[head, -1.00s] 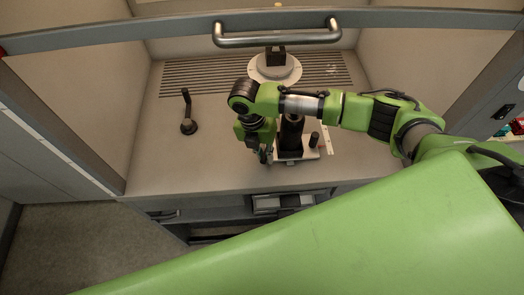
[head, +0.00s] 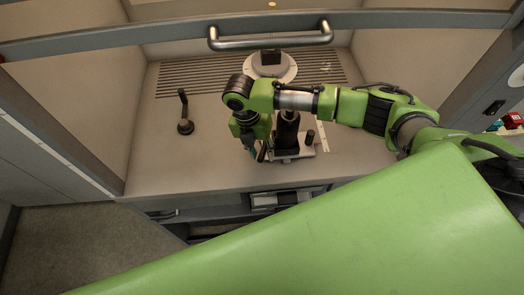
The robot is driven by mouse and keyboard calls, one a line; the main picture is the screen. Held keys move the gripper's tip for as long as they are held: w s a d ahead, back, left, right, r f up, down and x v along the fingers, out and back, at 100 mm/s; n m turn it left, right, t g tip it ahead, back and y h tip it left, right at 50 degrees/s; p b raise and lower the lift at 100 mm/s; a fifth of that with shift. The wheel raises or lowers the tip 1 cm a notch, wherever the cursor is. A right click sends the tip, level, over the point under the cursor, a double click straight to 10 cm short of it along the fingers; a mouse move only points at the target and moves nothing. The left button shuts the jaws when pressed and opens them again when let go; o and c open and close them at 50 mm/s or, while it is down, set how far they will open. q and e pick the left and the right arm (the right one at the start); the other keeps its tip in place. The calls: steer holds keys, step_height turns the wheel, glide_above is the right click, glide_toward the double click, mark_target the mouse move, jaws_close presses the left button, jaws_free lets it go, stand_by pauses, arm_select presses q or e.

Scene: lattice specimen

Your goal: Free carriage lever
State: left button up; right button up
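My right gripper (head: 257,150) points down at the left side of a dark upright device on a pale base plate (head: 293,157), inside the cabinet near its front edge. My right arm covers the upper part of this device. The gripper's fingers are small and dark here, and I cannot tell whether they are open or touch anything. A black lever (head: 185,112) with an upright handle and round foot stands alone on the left of the work surface. I cannot tell which part is the carriage lever. My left gripper is not in view.
A round white platform (head: 271,66) with a dark block stands at the back, by a slotted grille (head: 195,78). A raised sash with a metal handle (head: 270,36) crosses above. The surface between the lever and my gripper is clear.

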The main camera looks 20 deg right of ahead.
mark_target(261, 153)
steer(key=shift+w+a+r+p, duration=0.15)
steer(key=shift+r+p, duration=0.4)
steer(key=shift+r, duration=0.4)
steer(key=shift+w+a+r, duration=0.1)
steer(key=shift+a+r, duration=0.05)
steer(key=shift+r, duration=0.55)
steer(key=shift+a+r, duration=0.1)
steer(key=shift+r, duration=0.55)
steer(key=shift+r, duration=0.1)
